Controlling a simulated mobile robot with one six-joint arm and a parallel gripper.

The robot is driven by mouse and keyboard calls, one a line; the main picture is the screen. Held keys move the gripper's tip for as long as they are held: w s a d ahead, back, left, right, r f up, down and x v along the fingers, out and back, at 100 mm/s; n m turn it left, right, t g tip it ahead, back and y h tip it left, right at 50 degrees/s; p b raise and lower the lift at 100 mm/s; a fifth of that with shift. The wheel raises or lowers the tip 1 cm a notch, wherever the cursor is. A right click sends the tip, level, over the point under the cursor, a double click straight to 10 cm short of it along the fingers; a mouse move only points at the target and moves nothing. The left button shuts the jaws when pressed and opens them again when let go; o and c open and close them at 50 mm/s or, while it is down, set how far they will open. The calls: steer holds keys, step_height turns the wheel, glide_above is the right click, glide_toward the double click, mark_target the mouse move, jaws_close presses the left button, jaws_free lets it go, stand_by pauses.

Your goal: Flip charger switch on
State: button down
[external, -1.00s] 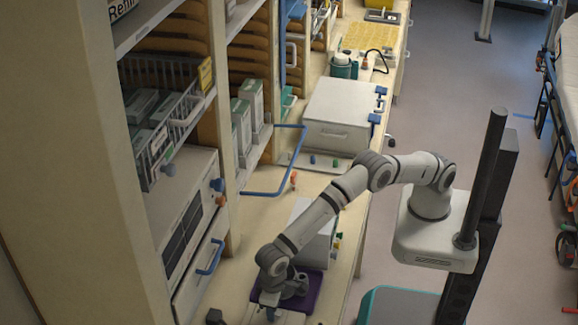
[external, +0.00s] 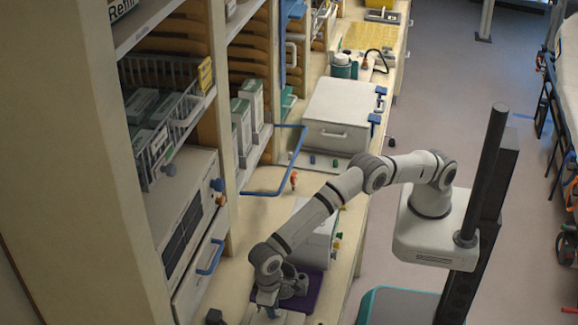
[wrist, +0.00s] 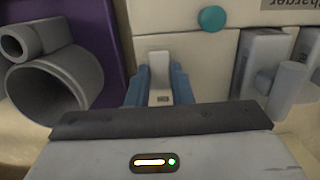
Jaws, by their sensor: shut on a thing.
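The charger is a cream panel (wrist: 205,75) in the wrist view, with an upside-down "Charger" label (wrist: 283,2) at the top right. A pale switch lever (wrist: 159,68) stands up from it at centre. My gripper (wrist: 160,88) has its blue fingers on both sides of this lever and is shut on it. In the external view my gripper (external: 268,302) is low at the bottom edge, over the counter's near end. The switch is too small and covered to make out there. Whether the lever is in its on position cannot be told.
A round teal button (wrist: 211,18) and a grey knobbed fitting (wrist: 287,85) are close on the right. Grey tubes (wrist: 60,80) on a purple mat (wrist: 100,50) are close on the left. A white box (external: 314,238) stands behind my wrist. A blue bar handle (external: 270,192) juts over the counter.

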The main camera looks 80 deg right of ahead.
steer(key=g+p, duration=0.2)
steer(key=shift+w+g+p, duration=0.35)
steer(key=shift+w+g, duration=0.15)
steer(key=shift+g, duration=0.4)
steer(key=c, duration=1.3)
jaws_free()
steer(key=shift+f, duration=0.1)
steer(key=shift+a+t, duration=0.1)
steer(key=shift+t, duration=0.2)
